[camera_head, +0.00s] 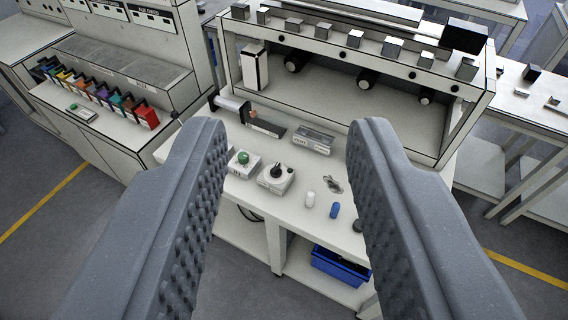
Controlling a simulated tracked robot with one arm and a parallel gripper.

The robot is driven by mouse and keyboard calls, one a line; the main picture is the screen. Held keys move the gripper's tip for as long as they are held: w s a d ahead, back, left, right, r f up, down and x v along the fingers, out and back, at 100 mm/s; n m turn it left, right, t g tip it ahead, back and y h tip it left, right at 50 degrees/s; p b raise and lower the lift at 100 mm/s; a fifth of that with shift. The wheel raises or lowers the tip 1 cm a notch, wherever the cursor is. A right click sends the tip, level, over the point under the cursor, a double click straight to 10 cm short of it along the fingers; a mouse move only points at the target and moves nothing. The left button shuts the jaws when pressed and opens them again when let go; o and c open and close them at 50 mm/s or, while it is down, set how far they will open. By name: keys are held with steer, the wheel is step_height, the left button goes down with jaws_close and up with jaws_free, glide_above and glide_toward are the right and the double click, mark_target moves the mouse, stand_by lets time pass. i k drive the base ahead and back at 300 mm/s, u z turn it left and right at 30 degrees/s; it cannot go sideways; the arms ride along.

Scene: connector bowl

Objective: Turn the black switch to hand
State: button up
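The black switch (278,171) is a small round knob on top of a white box (276,181), which sits on the white workbench near its front edge. The knob's markings are too small to read. My gripper (288,138) is open, with its two grey textured fingers wide apart. It is empty and above the bench, and the switch shows between the fingers, apart from both.
A white box with a green button (241,158) stands just left of the switch. A white cylinder (310,199), a blue cylinder (335,210) and a small metal part (332,184) lie to the right. A shelf unit (350,100) stands behind. A blue bin (342,265) is below.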

mark_target(276, 172)
steer(key=z, duration=0.3)
steer(key=i, duration=1.2)
steer(key=u, duration=0.05)
